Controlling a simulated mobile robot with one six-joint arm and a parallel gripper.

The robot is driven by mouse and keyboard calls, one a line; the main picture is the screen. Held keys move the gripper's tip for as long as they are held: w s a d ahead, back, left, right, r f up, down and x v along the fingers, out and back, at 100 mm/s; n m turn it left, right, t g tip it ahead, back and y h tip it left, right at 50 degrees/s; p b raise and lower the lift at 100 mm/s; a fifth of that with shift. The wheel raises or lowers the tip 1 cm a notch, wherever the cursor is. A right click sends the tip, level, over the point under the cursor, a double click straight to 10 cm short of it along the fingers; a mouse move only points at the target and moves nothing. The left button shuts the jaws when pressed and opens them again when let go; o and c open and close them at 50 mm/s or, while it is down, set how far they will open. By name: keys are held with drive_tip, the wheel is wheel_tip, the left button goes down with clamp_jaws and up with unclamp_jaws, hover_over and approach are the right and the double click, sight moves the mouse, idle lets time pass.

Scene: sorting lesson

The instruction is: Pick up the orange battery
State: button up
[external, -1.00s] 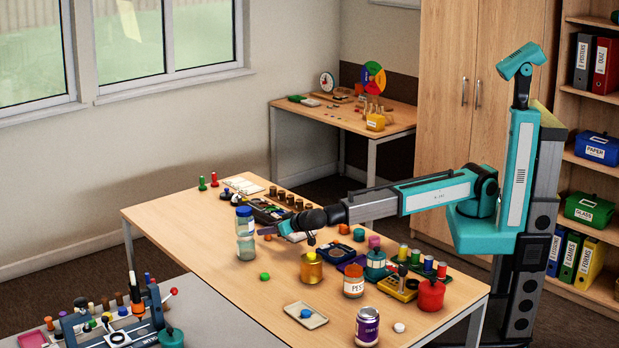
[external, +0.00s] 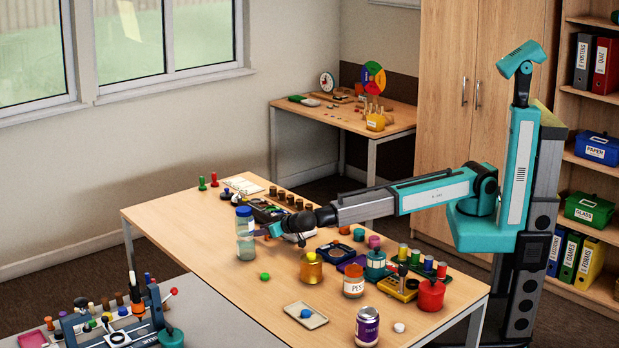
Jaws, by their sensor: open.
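I cannot make out the orange battery for certain; the area at the fingertips is small and partly hidden by the gripper. Whether the fingers touch anything cannot be told.
A green piece (external: 265,276) lies in front of the gripper. A tray (external: 294,310) is near the front edge. The table's left end is mostly clear.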

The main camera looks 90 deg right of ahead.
drive_tip(key=shift+c, duration=0.3)
clamp_jaws()
drive_tip(key=shift+r, duration=0.1)
wheel_tip(320, 180, up, 10)
idle(0.7)
idle(0.4)
